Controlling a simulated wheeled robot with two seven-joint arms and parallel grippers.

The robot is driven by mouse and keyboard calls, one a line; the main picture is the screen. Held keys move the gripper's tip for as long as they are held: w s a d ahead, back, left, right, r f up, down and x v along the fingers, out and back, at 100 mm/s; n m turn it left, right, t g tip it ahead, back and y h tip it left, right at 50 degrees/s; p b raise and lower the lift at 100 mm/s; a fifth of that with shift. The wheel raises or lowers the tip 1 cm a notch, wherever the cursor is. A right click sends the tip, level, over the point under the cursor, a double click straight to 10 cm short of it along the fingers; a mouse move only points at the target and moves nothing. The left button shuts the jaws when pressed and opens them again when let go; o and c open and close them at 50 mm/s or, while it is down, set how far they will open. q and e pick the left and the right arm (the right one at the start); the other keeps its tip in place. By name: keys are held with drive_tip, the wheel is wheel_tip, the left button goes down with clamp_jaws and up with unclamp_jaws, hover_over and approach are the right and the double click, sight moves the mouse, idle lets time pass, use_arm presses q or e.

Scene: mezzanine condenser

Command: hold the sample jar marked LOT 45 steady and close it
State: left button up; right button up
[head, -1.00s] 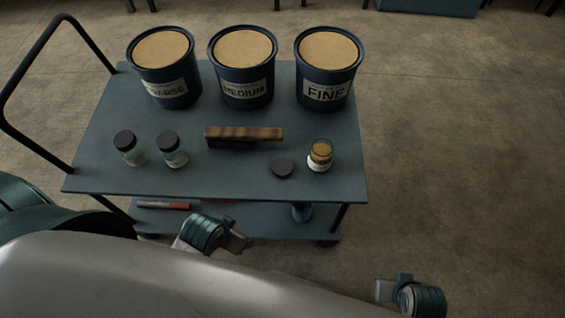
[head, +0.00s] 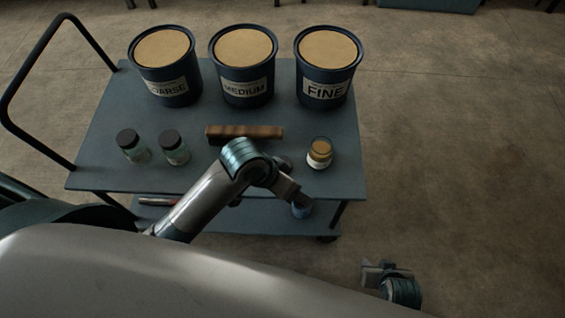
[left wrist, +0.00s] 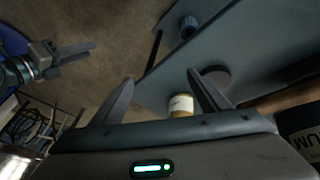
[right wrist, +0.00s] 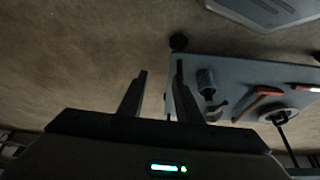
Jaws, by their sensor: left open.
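An uncapped glass jar (head: 320,156) with amber contents and a pale label stands upright at the right of the cart top; its lettering is unreadable. It also shows in the left wrist view (left wrist: 181,105), ahead of the fingers. My left gripper (head: 293,191) is open and empty, near the cart's front edge, short of the jar and apart from it. A dark round lid (head: 284,162) lies left of the jar, mostly hidden by my left arm; it appears beyond a finger in the left wrist view (left wrist: 217,74). My right gripper (head: 372,272) is open and empty, off the cart's front right.
Two dark-capped jars (head: 132,146) (head: 174,148) stand at left. A wooden-backed brush or block (head: 245,132) lies mid-cart. Bins marked COARSE (head: 166,82), MEDIUM (head: 243,84) and FINE (head: 325,86) line the back. The lower shelf holds a blue container (right wrist: 206,82). Floor at right is clear.

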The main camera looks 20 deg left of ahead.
use_arm(q)
drive_tip(key=w+d+r+m+g, duration=0.2)
drive_tip(key=w+r, duration=0.3)
drive_tip(key=w, duration=0.1)
drive_tip(key=w+a+r+g+y, duration=0.1)
drive_tip(key=w+a+r+y, duration=0.3)
drive_tip(key=w+a+r, duration=0.2)
drive_tip(key=shift+a+r+n, duration=0.35)
drive_tip(key=shift+a+n, duration=0.05)
drive_tip(key=shift+a, duration=0.55)
use_arm(e)
drive_tip(key=s+a+f+t, duration=0.1)
drive_tip(key=f, duration=0.8)
drive_tip(key=s+a+f+t+y, duration=0.1)
drive_tip(key=a+f, duration=0.1)
drive_tip(key=f, duration=0.7)
drive_tip(key=shift+s+a+t, duration=0.15)
drive_tip(key=shift+a+t, duration=0.1)
drive_tip(key=shift+t, duration=0.05)
use_arm(q)
drive_tip(key=shift+f, duration=0.1)
drive_tip(key=p, duration=0.1)
hover_over(284, 160)
wheel_tip(284, 160, down, 11)
drive_tip(key=shift+a+r, duration=0.1)
drive_tip(key=shift+f, duration=0.6)
use_arm(e)
drive_tip(key=shift+s+f, duration=0.1)
drive_tip(key=shift+s, duration=0.25)
